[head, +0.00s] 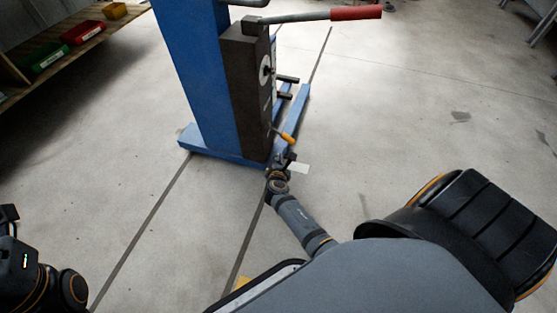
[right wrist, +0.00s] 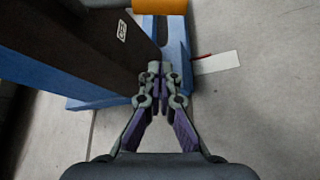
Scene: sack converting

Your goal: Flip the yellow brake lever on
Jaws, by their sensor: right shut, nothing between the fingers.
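The yellow brake lever (head: 288,138) has an orange-yellow grip and sticks out low on the dark grey column of a blue machine, tilted down to the right in the head view. Its grip also shows at the top edge of the right wrist view (right wrist: 160,5), mostly cut off. My right gripper (head: 287,160) is just below the lever's grip in the head view, apart from it as far as I can tell. Its fingers are together and empty in the right wrist view (right wrist: 158,68). My left arm shows at the lower left; its fingers are not visible.
The blue machine (head: 195,70) stands on blue floor legs, with a long red-handled bar (head: 355,13) above. A white patch (head: 299,168) lies on the floor beside the gripper. A shelf with bins (head: 82,33) is at the upper left. Open floor surrounds the machine.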

